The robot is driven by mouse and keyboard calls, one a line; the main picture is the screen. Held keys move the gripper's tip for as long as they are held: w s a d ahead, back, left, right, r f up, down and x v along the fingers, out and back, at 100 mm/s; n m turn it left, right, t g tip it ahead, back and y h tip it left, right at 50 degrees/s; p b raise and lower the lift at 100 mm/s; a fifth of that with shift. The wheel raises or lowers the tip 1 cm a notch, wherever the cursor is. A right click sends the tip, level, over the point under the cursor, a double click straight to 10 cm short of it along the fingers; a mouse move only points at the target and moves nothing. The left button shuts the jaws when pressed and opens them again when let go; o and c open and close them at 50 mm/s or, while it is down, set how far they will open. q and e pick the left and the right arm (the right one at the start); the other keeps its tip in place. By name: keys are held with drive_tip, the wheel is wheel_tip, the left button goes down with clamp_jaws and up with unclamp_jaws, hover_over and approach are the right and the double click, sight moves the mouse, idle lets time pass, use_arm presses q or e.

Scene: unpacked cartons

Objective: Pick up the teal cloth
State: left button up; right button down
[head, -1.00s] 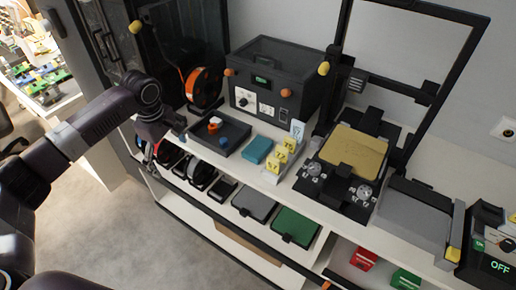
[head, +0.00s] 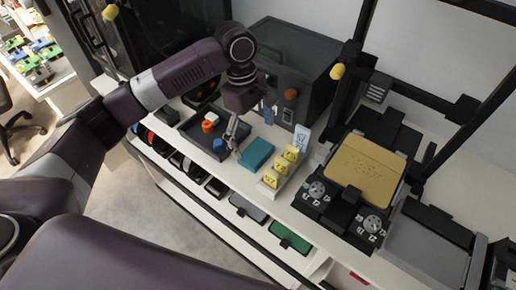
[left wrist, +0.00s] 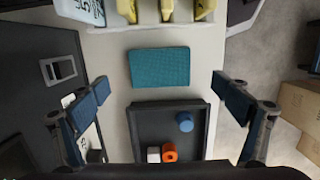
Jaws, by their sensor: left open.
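The teal cloth (head: 257,153) is a folded rectangular pad lying flat on the white bench, between a dark tray and a stand of yellow blocks. In the left wrist view the cloth (left wrist: 159,67) lies ahead of the fingertips, centred between the two fingers and apart from both. My left gripper (head: 235,135) points down above the bench, beside the cloth and near the tray's edge. In the left wrist view my left gripper (left wrist: 160,92) has its fingers wide apart with nothing between them. My right gripper does not show.
The dark tray (left wrist: 141,130) holds a blue cap, an orange piece and a white piece. The yellow-block stand (head: 270,183) is close to the cloth's other side. A dark box (head: 300,75) stands behind. A printer with a tan plate (head: 362,165) is to the right.

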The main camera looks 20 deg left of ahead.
sight(256, 152)
use_arm(q)
drive_tip(key=shift+s+f+p, duration=0.35)
drive_tip(key=shift+f+p, duration=0.05)
drive_tip(key=shift+f, duration=0.45)
drive_tip(key=f, duration=0.2)
drive_tip(key=shift+w+d+f, duration=0.2)
drive_tip(key=shift+d+f, duration=0.05)
drive_tip(key=shift+f, duration=0.6)
drive_tip(key=c, duration=1.2)
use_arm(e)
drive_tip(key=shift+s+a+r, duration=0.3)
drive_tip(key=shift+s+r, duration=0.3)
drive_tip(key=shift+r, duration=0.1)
use_arm(q)
drive_tip(key=shift+o, duration=0.2)
drive_tip(key=shift+r, duration=0.2)
wheel_tip(256, 152, up, 20)
drive_tip(key=b, duration=0.1)
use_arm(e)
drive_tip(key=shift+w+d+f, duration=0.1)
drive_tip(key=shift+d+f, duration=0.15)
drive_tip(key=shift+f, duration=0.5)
